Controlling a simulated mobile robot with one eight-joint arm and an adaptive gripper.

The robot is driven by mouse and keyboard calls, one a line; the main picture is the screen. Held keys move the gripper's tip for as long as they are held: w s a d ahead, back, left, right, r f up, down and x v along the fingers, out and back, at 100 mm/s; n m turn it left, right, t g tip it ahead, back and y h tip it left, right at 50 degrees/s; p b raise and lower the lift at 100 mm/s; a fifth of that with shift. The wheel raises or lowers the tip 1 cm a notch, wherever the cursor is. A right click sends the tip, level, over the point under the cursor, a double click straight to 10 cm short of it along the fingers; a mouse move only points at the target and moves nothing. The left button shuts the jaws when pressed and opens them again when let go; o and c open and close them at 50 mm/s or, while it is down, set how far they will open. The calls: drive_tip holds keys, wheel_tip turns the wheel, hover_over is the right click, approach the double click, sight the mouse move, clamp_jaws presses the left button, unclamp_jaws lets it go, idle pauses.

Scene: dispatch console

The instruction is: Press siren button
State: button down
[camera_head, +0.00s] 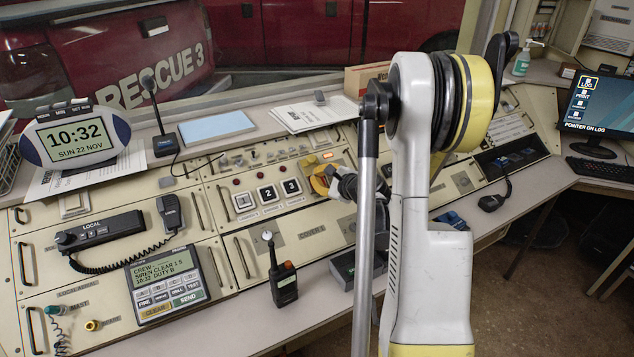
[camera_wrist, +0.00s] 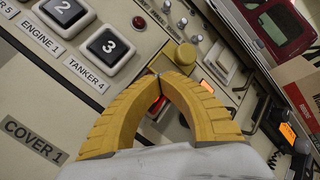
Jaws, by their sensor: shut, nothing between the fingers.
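My gripper (camera_wrist: 157,76) is shut and empty, its two yellow ribbed fingers meeting at the tips over the console panel. In the head view the gripper (camera_head: 320,180) is low over the middle of the console, partly behind my arm. In the wrist view a small red-orange part (camera_wrist: 155,104) shows through the gap between the curved fingers, mostly hidden by them. No siren label is readable on the panel, so I cannot tell if this is the siren button. I cannot tell whether the fingertips touch the panel.
Beside the gripper are square buttons 2 (camera_wrist: 63,11) and 3 (camera_wrist: 110,46), a yellow knob (camera_wrist: 186,53) and a lit orange indicator (camera_wrist: 207,87). A message terminal (camera_head: 166,284), a handheld radio (camera_head: 283,283) and a desk microphone (camera_head: 158,118) stand on the console.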

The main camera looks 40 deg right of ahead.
drive_tip(key=shift+s+a+r+p, duration=0.1)
drive_tip(key=shift+s+r+p, duration=0.35)
drive_tip(key=shift+r, duration=0.25)
drive_tip(key=s+r, duration=0.1)
drive_tip(key=r+p, duration=0.1)
drive_tip(key=s+r+p, duration=0.1)
drive_tip(key=r, duration=0.1)
drive_tip(key=shift+s+a+r, duration=0.1)
drive_tip(key=shift+s+a, duration=0.25)
